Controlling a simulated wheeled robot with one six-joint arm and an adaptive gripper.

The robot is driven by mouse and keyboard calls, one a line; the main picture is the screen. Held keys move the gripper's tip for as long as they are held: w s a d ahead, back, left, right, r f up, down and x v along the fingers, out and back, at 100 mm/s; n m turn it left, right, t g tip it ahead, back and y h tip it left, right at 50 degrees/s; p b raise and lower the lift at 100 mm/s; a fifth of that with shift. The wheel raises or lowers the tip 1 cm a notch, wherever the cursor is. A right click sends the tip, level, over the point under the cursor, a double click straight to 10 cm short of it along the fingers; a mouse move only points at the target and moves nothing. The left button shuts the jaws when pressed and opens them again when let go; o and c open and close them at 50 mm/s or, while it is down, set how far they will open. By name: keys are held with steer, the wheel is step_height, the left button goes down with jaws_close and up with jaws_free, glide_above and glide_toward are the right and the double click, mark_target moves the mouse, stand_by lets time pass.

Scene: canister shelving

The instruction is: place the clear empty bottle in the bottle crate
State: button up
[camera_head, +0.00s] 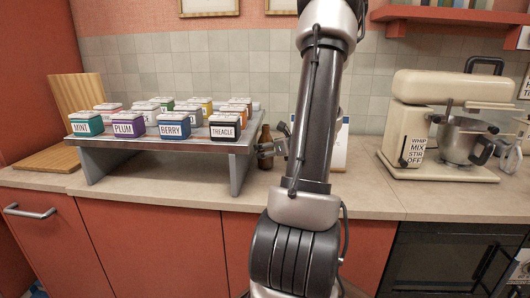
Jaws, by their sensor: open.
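My gripper (268,149) is small in the view, just left of my arm and by the right end of the raised rack. It is open. A brown bottle (265,162) stands upright on the counter there, and the gripper's fingers overlap its middle. I cannot tell whether they touch it or are around it. I see no clear bottle. No bottle crate can be made out; my arm hides part of the counter behind it.
A grey raised rack (165,143) holds several labelled canisters, including the TREACLE canister (224,127). A cream stand mixer (440,120) stands at right. A white panel with a blue edge (341,145) is partly behind my arm. The front counter strip (150,195) is clear.

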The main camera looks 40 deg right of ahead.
steer(key=x, duration=0.2)
steer(key=shift+w+f, duration=0.1)
steer(key=shift+w, duration=0.15)
steer(key=c, duration=1.4)
steer(key=shift+o, duration=0.2)
